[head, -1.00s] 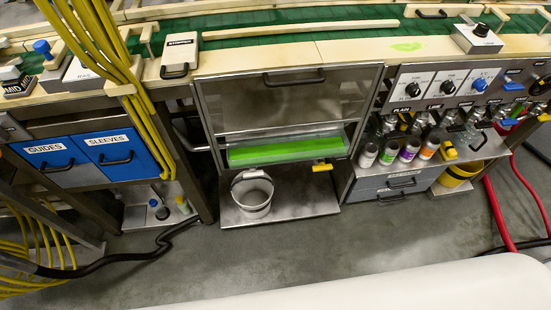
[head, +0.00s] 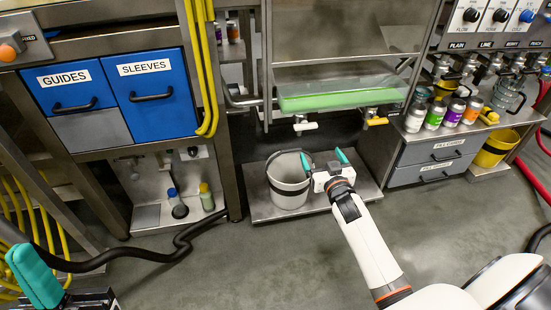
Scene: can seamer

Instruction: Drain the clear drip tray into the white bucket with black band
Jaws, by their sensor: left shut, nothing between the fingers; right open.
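The clear drip tray (head: 340,98) is under the steel cabinet and holds bright green liquid. Below it are a tap with a white handle (head: 305,126) and one with a yellow handle (head: 376,121). The white bucket with black band (head: 287,197) stands upright on a low steel shelf, below the tray's left part. My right gripper (head: 323,159) is open at the bucket's right rim, its left finger near or over the rim; I cannot tell if they touch. My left gripper (head: 28,258) is shut and empty at the lower left, far from the bucket.
Blue drawers marked GUIDES (head: 72,82) and SLEEVES (head: 148,94) are at left. Several small bottles (head: 434,115) stand on a grey drawer unit (head: 437,150) at right, beside a yellow bucket (head: 495,148). A black hose (head: 150,253) runs along the floor.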

